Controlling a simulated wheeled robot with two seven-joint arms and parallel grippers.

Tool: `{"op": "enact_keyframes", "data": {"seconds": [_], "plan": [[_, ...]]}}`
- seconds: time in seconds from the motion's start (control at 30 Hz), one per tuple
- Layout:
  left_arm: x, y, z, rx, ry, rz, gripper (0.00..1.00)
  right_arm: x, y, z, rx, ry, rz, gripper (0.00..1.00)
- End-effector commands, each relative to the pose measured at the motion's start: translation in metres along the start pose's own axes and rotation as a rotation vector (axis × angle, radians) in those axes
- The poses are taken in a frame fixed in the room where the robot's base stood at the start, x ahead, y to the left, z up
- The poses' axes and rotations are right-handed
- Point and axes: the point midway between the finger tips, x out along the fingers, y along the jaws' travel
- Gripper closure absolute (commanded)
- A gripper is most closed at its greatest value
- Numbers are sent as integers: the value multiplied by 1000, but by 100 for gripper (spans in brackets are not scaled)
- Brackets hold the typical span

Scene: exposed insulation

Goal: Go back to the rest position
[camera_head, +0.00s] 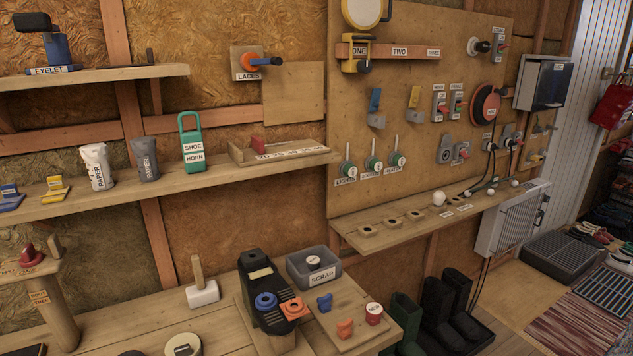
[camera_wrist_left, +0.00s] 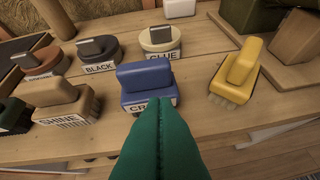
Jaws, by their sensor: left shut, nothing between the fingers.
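My left gripper (camera_wrist_left: 157,104) shows in the left wrist view as two green fingers pressed together, shut and empty. Its tips overlap the front of a blue block with a handle (camera_wrist_left: 146,84), whose label is partly hidden behind them. I cannot tell whether the tips touch it. A yellow brush (camera_wrist_left: 238,72) lies to the right of the fingers, apart from them. Neither gripper appears in the head view, and my right gripper is in no view.
Brushes and tins, including SHINE (camera_wrist_left: 62,100), BLACK (camera_wrist_left: 98,52) and GLUE (camera_wrist_left: 160,42), crowd the wooden bench around the fingers. In the head view, a mallet (camera_head: 202,285) and a SCRAP bin (camera_head: 314,267) stand on the bench below shelves (camera_head: 95,77) and a switch pegboard (camera_head: 430,75).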

Motion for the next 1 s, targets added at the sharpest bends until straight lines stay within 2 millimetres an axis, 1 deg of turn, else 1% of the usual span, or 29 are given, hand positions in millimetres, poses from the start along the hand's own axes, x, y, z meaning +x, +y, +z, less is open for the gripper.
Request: {"op": "enact_keyframes", "data": {"seconds": [0.03,0.1,0.2,0.4,0.57,0.6,0.77,0.87,1.0], "plan": [[-9,4,-25,50,76,-26,100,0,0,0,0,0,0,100],[-21,7,-51,117,163,-70,100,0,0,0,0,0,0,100],[-38,10,-81,201,265,-132,100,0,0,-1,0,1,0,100],[-75,14,-128,347,421,-264,100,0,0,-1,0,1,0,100],[-106,18,-157,452,520,-378,100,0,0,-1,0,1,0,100],[-104,16,-161,464,529,-389,100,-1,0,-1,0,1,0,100],[-75,7,-180,464,540,-382,100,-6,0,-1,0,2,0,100],[-59,3,-195,466,550,-381,100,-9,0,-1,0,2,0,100],[-35,-2,-220,470,566,-381,100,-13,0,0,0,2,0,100]]}}
